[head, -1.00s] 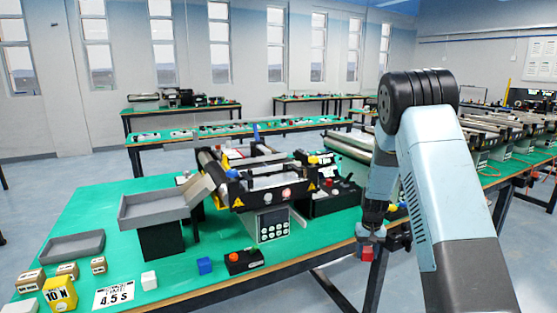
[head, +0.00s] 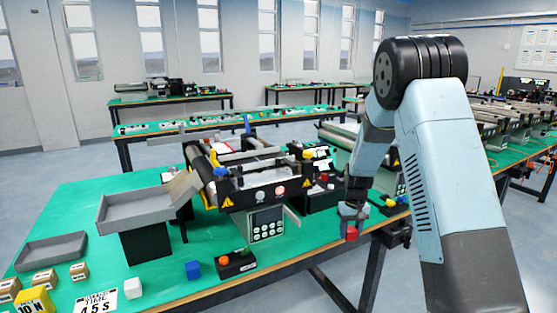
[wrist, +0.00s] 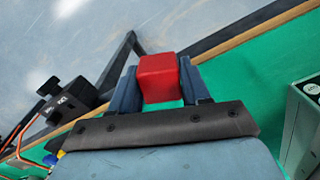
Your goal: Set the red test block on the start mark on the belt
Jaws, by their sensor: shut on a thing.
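The red test block (head: 351,233) is held between the fingers of my gripper (head: 352,222), near the front edge of the table to the right of the conveyor. In the wrist view the red block (wrist: 158,78) sits between the two fingers of my gripper (wrist: 160,88), over the table edge with floor beyond. The mini conveyor (head: 255,190) stands in the middle of the green table, left of my gripper and apart from it. Its belt shows only in part behind the frame, and I cannot make out the start mark.
A grey tray on a stand (head: 147,208) is at the conveyor's left end. A blue block (head: 193,270), a white block (head: 133,288), a switch box (head: 236,263) and a yellow weight (head: 35,302) lie along the front. A control panel (head: 266,224) faces the front.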

